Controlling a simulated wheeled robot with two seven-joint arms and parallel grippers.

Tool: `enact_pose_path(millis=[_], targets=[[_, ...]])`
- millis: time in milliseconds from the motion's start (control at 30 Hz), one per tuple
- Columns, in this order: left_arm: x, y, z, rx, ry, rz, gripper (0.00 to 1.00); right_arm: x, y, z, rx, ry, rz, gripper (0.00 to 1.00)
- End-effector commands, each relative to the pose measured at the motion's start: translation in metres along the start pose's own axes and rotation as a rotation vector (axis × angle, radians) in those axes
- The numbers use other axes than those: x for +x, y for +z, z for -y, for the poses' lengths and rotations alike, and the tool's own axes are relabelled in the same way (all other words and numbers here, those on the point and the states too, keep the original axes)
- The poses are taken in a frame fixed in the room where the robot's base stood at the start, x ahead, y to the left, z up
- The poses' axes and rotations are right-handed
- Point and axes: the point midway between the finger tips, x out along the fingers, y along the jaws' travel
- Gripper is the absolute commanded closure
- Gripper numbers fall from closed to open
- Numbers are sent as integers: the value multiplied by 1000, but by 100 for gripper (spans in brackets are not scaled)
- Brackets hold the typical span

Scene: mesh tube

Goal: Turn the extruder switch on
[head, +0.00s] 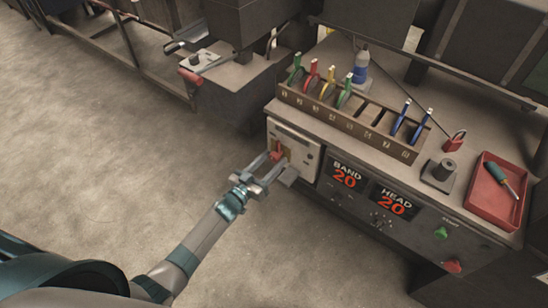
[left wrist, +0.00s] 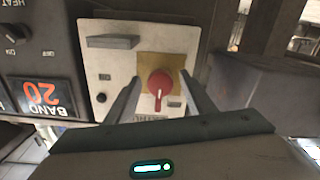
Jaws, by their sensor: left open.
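The extruder switch is a red rotary knob (head: 277,155) on a yellow square plate on a pale panel (head: 307,152) at the left end of the console front. In the left wrist view, which shows the lettering upside down, the red knob (left wrist: 159,82) has its narrow grip pointing down in the picture. My left gripper (head: 273,167) is open in front of the panel. In the left wrist view its two fingers (left wrist: 162,92) stand one on each side of the knob, with visible gaps. My right gripper is not in view.
Red displays read BAND 20 (head: 345,176) and HEAD 20 (head: 394,202), right of the panel. A tool rack (head: 345,122) with coloured-handled tools and a red tray (head: 492,191) with a screwdriver sit on the console top. The floor at left is clear.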

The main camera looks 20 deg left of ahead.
Motion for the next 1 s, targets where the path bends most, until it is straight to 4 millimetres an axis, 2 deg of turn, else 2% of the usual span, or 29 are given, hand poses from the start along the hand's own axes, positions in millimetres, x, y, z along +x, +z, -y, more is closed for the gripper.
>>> enact_pose_path(millis=[200,500,533,700,1000], targets=[[14,0,0,1,0,0,51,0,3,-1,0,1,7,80],[15,0,0,0,0,1,51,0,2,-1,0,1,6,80],[15,0,0,0,0,1,53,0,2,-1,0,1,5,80],[15,0,0,0,0,1,92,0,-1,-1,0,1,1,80],[15,0,0,15,0,1,92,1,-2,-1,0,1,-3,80]])
